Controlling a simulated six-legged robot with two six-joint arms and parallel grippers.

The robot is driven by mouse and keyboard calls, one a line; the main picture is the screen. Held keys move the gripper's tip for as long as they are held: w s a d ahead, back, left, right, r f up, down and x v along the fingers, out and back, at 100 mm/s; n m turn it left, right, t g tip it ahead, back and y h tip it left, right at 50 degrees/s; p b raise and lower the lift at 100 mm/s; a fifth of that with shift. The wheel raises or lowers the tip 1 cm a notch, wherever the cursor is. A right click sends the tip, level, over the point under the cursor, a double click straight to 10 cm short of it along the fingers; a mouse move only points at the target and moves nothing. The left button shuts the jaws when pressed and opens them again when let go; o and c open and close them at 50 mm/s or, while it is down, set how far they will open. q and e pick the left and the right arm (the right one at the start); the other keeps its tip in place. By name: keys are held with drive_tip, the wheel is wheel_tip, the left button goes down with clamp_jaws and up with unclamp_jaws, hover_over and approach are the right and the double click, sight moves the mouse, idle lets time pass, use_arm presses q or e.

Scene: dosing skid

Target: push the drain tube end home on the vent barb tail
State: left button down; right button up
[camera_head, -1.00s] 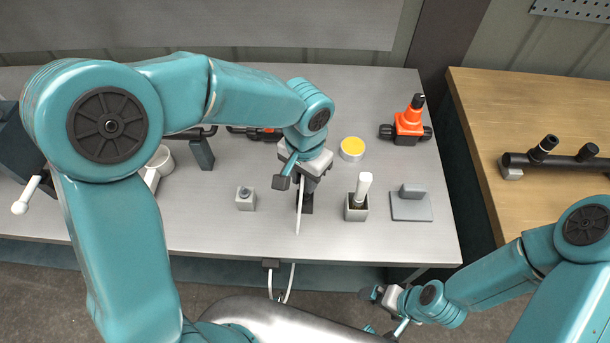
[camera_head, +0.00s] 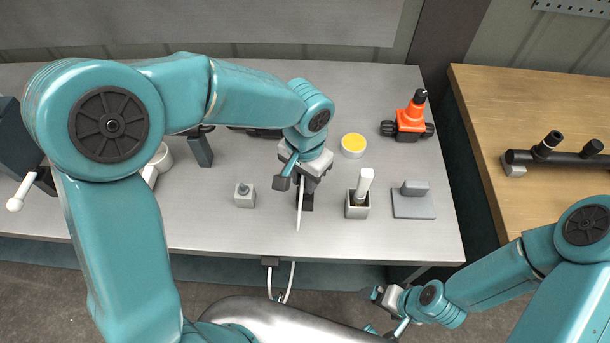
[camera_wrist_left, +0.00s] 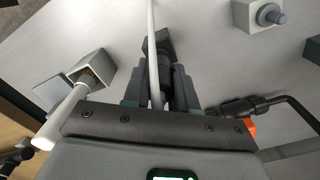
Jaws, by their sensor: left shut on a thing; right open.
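My left gripper (camera_head: 308,180) is above the middle of the grey bench, shut on the thin white drain tube (camera_head: 299,215). In the left wrist view the tube (camera_wrist_left: 152,55) runs up from between the dark fingers (camera_wrist_left: 160,95). A dark block (camera_wrist_left: 157,42) stands just beyond the fingers, beside the tube; it also shows below the gripper in the head view (camera_head: 307,201). I cannot make out the vent barb tail, or whether the tube touches it. My right gripper (camera_head: 384,308) is open, low in front of the bench and away from the tube.
Right of the tube are a square holder (camera_head: 357,207) with a white-handled tool (camera_head: 365,184), a grey plate (camera_head: 414,205) and an orange valve (camera_head: 409,119). A yellow-topped round pot (camera_head: 353,145) stands behind. A small grey block (camera_head: 244,195) is to the left.

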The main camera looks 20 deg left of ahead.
use_arm(q)
drive_tip(key=shift+f+b, duration=0.75)
drive_tip(key=shift+f, duration=0.15)
drive_tip(key=c, duration=0.8)
unclamp_jaws()
drive_tip(key=shift+r, duration=0.1)
drive_tip(key=shift+r, duration=0.1)
wheel_tip(320, 180, up, 16)
drive_tip(key=shift+r+p, duration=0.1)
drive_tip(key=shift+p, duration=0.6)
